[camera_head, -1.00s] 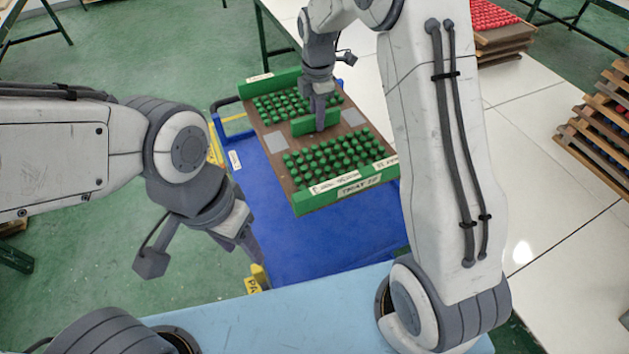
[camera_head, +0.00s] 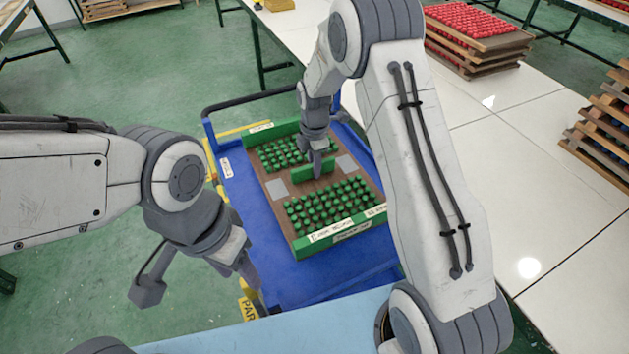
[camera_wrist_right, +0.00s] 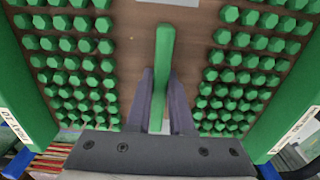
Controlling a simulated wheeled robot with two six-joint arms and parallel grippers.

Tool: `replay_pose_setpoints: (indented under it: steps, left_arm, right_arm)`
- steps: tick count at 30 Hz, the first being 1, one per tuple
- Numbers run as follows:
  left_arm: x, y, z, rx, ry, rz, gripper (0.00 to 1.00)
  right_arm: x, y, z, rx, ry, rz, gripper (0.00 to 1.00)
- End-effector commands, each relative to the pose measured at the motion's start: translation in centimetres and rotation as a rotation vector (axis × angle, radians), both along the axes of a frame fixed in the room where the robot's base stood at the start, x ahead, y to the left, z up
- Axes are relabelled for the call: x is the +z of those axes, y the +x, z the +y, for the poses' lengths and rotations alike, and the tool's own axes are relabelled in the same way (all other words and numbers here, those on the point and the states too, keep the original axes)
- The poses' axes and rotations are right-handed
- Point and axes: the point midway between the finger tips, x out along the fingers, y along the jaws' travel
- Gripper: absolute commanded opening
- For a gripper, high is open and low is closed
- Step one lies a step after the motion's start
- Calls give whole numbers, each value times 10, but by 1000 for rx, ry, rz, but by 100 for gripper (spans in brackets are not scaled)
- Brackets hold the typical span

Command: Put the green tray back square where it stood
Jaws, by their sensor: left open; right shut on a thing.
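The green tray (camera_head: 279,187) has a brown wooden base, green end walls with white labels, and rows of green pegs. It is over the blue cart (camera_head: 238,210), turned a little relative to the cart's edges. Whether it touches the cart top I cannot tell. My right gripper (camera_head: 316,173) is shut on the tray's green middle handle, which also shows between the fingers in the right wrist view (camera_wrist_right: 163,75). My left gripper (camera_head: 258,285) is open and empty, left of the cart's near end, apart from the tray.
The cart has a dark push bar (camera_head: 250,102) at its far end and a yellow label (camera_head: 249,306) near its front. A white table (camera_head: 480,130) stands at the right with a stack of red-pegged trays (camera_head: 474,35). More stacked trays (camera_head: 600,130) stand at the far right.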

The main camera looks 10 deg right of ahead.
Motion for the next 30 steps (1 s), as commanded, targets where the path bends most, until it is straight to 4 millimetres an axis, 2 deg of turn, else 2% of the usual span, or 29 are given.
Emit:
replay_pose_setpoints:
  steps: [15,28,29,30]
  left_arm:
    - [13,0,0,0,0,0,50]
    - [10,0,0,0,0,0,50]
    - [10,0,0,0,0,0,50]
    - [11,0,0,0,0,0,50]
  right_arm:
    - [-50,1,0,0,1,-3,0]
    - [-56,1,0,0,0,-5,0]
    - [-57,0,0,0,0,-1,31]
    - [-56,0,0,0,0,-1,47]
